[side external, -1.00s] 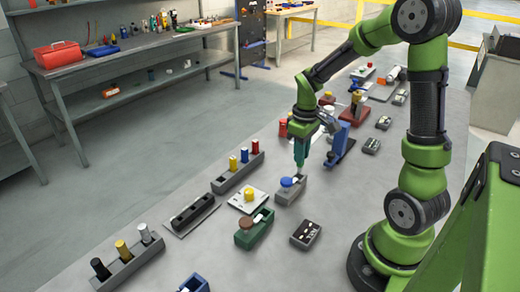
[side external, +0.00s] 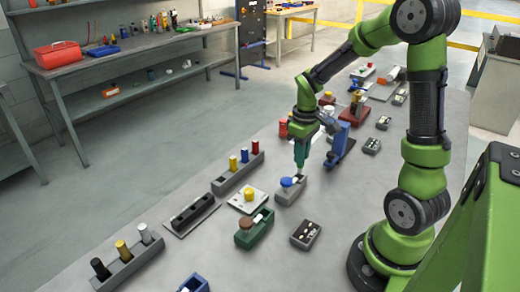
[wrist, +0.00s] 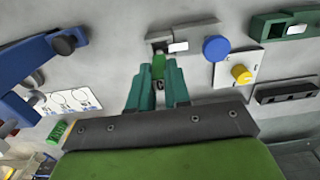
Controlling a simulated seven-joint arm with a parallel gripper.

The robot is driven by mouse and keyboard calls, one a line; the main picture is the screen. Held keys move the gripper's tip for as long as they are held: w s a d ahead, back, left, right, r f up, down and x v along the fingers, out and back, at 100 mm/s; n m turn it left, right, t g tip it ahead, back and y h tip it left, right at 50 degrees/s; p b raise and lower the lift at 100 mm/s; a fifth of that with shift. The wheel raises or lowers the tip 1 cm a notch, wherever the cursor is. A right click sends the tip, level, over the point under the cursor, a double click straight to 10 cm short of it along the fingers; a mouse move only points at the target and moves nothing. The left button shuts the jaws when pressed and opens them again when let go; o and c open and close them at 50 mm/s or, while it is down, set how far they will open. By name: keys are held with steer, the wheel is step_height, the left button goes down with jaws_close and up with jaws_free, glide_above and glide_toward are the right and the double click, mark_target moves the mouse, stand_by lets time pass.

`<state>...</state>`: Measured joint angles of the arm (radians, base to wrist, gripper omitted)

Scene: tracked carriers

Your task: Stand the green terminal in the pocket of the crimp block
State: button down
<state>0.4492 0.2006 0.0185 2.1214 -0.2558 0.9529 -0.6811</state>
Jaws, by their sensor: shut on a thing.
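The crimp block is a grey block (side external: 284,196) with a blue knob, standing on the table in the side view. In the wrist view the grey block shows at the top middle, with a white piece on it and the blue knob (wrist: 216,48) at its right. My gripper (wrist: 159,78) has teal fingers shut on the green terminal (wrist: 158,66). The terminal's far end reaches the left part of the block. I cannot tell how deep it stands in the pocket. In the side view my gripper (side external: 298,174) is right above the block, fingers pointing down; the terminal is hardly visible there.
A grey rack (side external: 238,176) with blue, yellow and red cylinders stands left of the block. A white plate with a yellow knob (side external: 249,195) and a green block with a brown knob (side external: 254,229) stand close by. A blue fixture (side external: 339,148) stands just behind my gripper.

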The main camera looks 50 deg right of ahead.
mark_target(300, 167)
steer(key=shift+f, duration=1.5)
stand_by(1.6)
steer(key=c, duration=0.5)
jaws_free()
stand_by(0.4)
steer(key=shift+r, duration=3.5)
